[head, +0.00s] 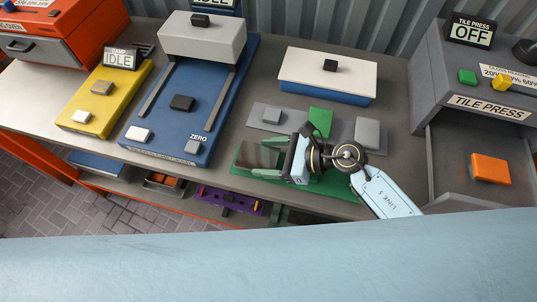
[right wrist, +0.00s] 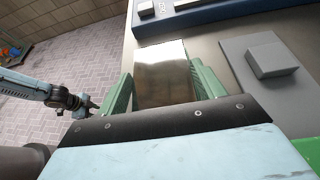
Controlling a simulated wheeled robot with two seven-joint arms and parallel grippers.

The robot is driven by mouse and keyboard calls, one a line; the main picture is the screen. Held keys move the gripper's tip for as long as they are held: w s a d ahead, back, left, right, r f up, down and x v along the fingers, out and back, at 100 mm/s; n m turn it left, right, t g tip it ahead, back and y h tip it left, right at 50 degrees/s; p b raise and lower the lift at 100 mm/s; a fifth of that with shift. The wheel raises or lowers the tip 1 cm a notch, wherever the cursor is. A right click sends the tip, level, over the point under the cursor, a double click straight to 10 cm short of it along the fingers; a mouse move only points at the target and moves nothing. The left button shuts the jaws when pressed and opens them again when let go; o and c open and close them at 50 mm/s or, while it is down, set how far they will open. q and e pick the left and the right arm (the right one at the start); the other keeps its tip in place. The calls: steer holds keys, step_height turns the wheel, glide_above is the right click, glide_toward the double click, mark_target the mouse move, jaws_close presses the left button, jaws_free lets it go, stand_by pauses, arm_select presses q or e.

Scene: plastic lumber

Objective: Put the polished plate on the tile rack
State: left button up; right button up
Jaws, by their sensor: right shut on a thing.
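The polished plate (right wrist: 165,72) is a shiny, brownish metal rectangle. In the right wrist view it lies between two green ridged pieces at the mouth of my right gripper (right wrist: 165,92), which is shut on it. In the head view the plate (head: 258,156) looks dark, just left of my right gripper (head: 278,160), above a green base (head: 328,187) near the bench's front edge. I cannot tell whether the plate touches the base. An upright green block (head: 320,121) stands just behind the gripper. No thing shows clearly as the tile rack.
Grey slabs with grey blocks (head: 271,115) (head: 367,132) lie behind the gripper. A blue box with a white lid (head: 328,72) stands farther back. A blue machine (head: 190,125) is left; the grey tile press (head: 480,105) is right. A purple piece (head: 230,201) lies below the bench edge.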

steer(key=shift+f, duration=0.15)
steer(key=o, duration=1.1)
steer(key=shift+o, duration=0.2)
steer(key=shift+d+r, duration=0.25)
steer(key=shift+d, duration=0.05)
steer(key=v, duration=0.7)
steer(key=shift+r, duration=0.1)
steer(key=shift+a, duration=0.1)
